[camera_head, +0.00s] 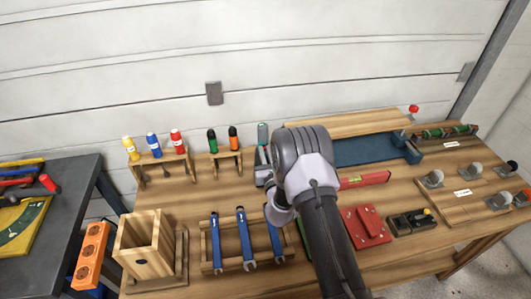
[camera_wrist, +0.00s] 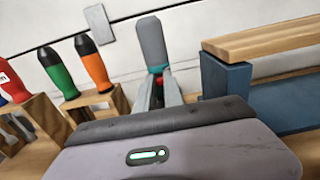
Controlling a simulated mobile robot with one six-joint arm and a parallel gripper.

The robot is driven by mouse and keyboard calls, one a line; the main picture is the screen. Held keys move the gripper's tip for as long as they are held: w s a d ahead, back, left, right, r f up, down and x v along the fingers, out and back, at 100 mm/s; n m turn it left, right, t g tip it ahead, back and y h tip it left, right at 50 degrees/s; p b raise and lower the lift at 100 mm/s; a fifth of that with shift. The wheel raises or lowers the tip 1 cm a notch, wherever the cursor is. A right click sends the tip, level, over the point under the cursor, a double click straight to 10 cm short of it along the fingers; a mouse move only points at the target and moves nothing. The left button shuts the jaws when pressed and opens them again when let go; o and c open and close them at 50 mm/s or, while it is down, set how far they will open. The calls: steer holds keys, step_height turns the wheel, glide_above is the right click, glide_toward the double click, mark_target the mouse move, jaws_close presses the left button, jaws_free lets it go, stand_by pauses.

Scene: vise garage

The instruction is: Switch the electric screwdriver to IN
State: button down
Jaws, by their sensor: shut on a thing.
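The electric screwdriver (camera_head: 263,134) has a grey body with a teal band and stands upright at the back of the workbench. In the wrist view the screwdriver (camera_wrist: 151,42) rises just beyond my fingertips. My gripper (camera_wrist: 165,92) is shut on its lower part. A small red part (camera_wrist: 161,81) shows between the fingers, just under the teal band. The screwdriver's lower end and any IN marking are hidden behind my fingers and wrist. In the head view my arm covers most of the gripper.
A green and an orange screwdriver (camera_head: 233,139) stand in a wooden rack to the left. A blue vise (camera_head: 370,150) with a wooden board (camera_head: 345,122) is close on the right. Blue wrenches (camera_head: 243,235) lie in a front rack. A red box (camera_head: 367,226) sits to the right.

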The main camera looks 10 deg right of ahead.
step_height(320, 180, down, 2)
steer(key=shift+f+b, duration=0.15)
steer(key=shift+b, duration=0.55)
steer(key=shift+s, duration=0.1)
steer(key=c, duration=1.4)
jaws_free()
steer(key=shift+c, duration=0.2)
steer(key=s+p, duration=0.1)
steer(key=s, duration=1.6)
steer(key=shift+s+p, duration=0.15)
steer(key=shift+p, duration=0.15)
